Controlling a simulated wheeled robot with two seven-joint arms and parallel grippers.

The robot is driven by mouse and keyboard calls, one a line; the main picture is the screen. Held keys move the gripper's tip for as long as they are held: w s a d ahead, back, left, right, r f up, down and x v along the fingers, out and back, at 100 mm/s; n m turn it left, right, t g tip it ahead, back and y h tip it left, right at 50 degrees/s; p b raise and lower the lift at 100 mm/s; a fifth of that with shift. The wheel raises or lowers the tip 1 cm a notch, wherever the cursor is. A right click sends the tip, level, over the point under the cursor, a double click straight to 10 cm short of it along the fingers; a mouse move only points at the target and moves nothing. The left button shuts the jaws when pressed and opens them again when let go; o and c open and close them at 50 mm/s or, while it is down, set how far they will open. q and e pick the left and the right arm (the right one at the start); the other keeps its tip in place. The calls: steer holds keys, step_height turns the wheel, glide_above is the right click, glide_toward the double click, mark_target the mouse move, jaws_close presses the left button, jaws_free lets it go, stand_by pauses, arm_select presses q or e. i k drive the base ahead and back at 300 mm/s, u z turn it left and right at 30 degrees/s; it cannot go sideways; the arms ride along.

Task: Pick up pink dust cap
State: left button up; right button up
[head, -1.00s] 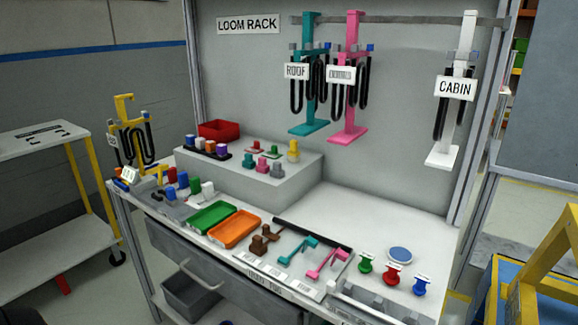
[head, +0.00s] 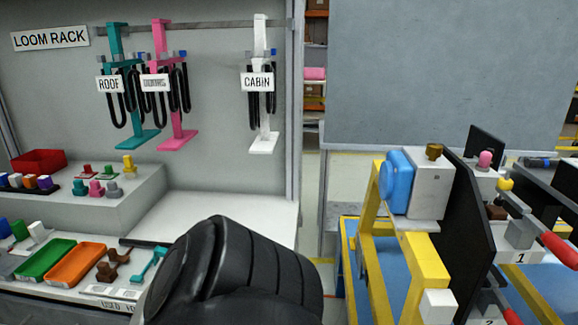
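A small pink cap (head: 485,158) sits upright on the module fixture at the right of the head view, beside a yellow knob (head: 505,184). Another small pink piece (head: 96,188) stands on the grey raised block at left, between a teal piece (head: 79,188) and a grey piece (head: 113,189). I cannot tell from the picture alone which of the two is the dust cap. A black, rounded link of my arm fills the lower middle and hides part of the bench. Neither gripper is in view.
The fixture has a black upright panel (head: 450,210), a white box with a blue round part (head: 397,182), and a yellow frame (head: 425,262). Green (head: 46,272) and orange (head: 90,248) trays lie on the bench. The bench's back right is clear.

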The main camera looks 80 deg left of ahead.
mark_target(96, 190)
steer(key=z, duration=0.25)
steer(key=k, duration=2.3)
steer(key=u, duration=0.7)
